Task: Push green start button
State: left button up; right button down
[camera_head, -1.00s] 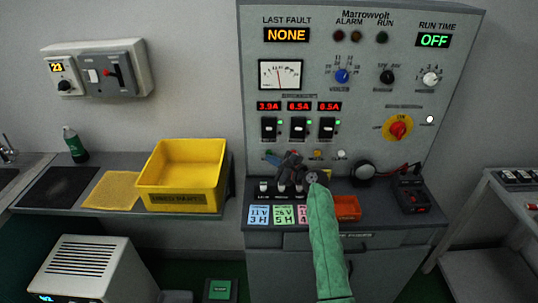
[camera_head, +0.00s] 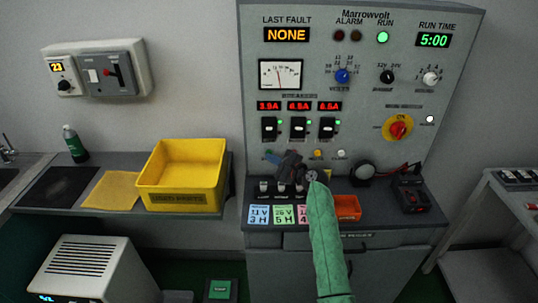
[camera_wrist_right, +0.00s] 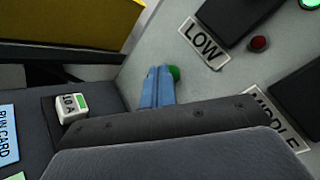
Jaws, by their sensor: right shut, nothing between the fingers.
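The green start button (camera_wrist_right: 174,72) shows in the right wrist view on the grey panel face, partly covered by my right gripper's blue fingertips (camera_wrist_right: 158,86). The fingertips are shut and empty, at the button and seemingly touching it. In the head view my right gripper (camera_head: 271,156) reaches to the lower left of the panel (camera_head: 310,55), below the breaker switches, and the button is hard to make out there. The RUN lamp (camera_head: 383,37) is lit green. The RUN TIME display (camera_head: 433,40) reads 5:00. My left gripper is not in view.
A yellow bin (camera_head: 180,200) stands on the counter left of the panel. Coloured cards (camera_head: 259,213), an orange tray (camera_head: 347,208) and a black device (camera_head: 411,196) lie on the panel's ledge. A red button (camera_wrist_right: 259,43) is near the LOW label in the wrist view.

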dwell(0.5)
jog(key=shift+s+p, duration=0.55)
jog(key=shift+s, duration=0.2)
jog(key=shift+s+p, duration=1.3)
jog(key=shift+s, duration=1.25)
